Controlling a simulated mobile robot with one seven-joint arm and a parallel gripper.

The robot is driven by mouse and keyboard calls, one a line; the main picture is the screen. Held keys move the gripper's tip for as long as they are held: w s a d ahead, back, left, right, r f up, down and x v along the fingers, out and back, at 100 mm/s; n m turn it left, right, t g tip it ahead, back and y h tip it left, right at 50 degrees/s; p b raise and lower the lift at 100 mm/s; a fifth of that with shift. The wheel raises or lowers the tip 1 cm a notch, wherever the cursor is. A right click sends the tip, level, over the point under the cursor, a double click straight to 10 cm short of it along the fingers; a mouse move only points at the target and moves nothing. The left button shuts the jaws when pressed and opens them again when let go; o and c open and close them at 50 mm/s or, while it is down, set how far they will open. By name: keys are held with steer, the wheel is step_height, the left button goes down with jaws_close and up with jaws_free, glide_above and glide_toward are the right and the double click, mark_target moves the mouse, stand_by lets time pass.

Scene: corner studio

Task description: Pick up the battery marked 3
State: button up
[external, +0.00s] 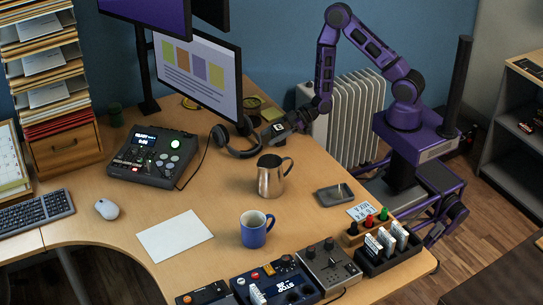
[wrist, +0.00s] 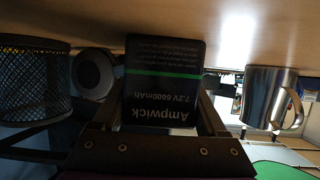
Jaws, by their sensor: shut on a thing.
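My gripper (external: 298,121) is at the back right of the desk, near the radiator. It is shut on a dark battery (external: 277,130) with a small white label. In the wrist view the battery (wrist: 163,75) fills the space between the two fingers of my gripper (wrist: 168,110). It is black with a green stripe and reads Ampwick 7.2V 6600mAh. The face carrying any number is too small or turned away, so I cannot read a 3. In the external view the battery is close to the desk top; I cannot tell whether it touches.
Headphones (external: 238,143) lie left of the battery. A steel pitcher (external: 271,177), blue mug (external: 254,232) and shallow grey tray (external: 334,195) stand nearer the front. A black rack with white-labelled blocks (external: 388,262) is at the right corner. A mesh cup (wrist: 35,85) shows in the wrist view.

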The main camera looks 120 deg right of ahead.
jaws_close()
steer(key=shift+r, duration=0.1)
